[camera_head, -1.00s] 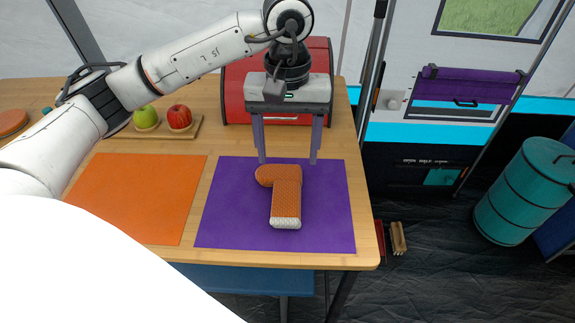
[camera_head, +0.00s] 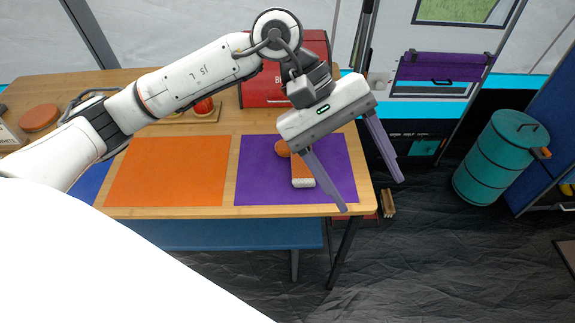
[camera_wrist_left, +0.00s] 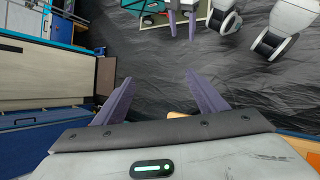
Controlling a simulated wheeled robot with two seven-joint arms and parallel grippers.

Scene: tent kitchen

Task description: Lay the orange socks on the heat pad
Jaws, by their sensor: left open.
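The orange socks (camera_head: 302,172), with a pale end, lie on the purple mat (camera_head: 250,180) in the head view. An orange mat (camera_head: 165,170) lies flat to its left. I cannot tell from looks which mat is the heat pad. My left gripper (camera_head: 371,195) is open, tilted and empty, above the mat's right side and out past the table edge. Its near finger covers part of the purple mat beside the socks. The left wrist view shows both fingers spread with nothing between them. Finger-like purple-grey shapes at its top edge may be my right gripper (camera_wrist_left: 182,24), too cut off to judge.
A red box (camera_head: 262,92) stands at the table's back, partly behind my arm. A red apple (camera_head: 203,106) rests on a wooden board to its left. A teal barrel (camera_head: 495,160) stands on the dark floor at right. The orange mat is bare.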

